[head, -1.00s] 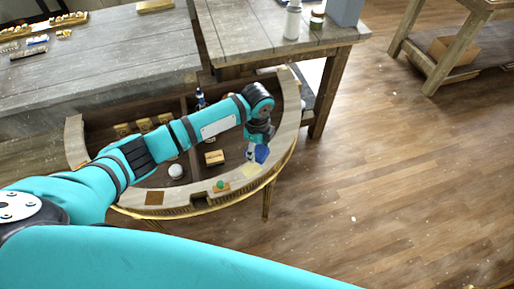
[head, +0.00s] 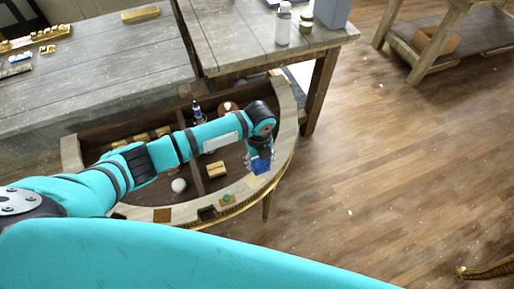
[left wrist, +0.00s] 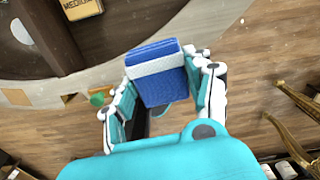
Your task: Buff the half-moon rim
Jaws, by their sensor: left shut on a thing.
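The half-moon rim (head: 287,112) is the pale curved wooden top edge of a gilt console with an open inside. It also shows in the left wrist view (left wrist: 45,93). My left gripper (head: 259,158) is above the right front part of the rim. It is shut on a blue block (head: 261,168) with a white band. In the left wrist view the block (left wrist: 154,85) sits between both fingers of the gripper (left wrist: 164,82). I cannot tell whether the block touches the rim. My right gripper is not in view.
A green ball (head: 227,198) and a brown square (head: 162,215) are on the front rim. A white ball (head: 179,185) and a small tan box (head: 216,169) are inside the console. Grey wooden tables (head: 100,60) stand behind.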

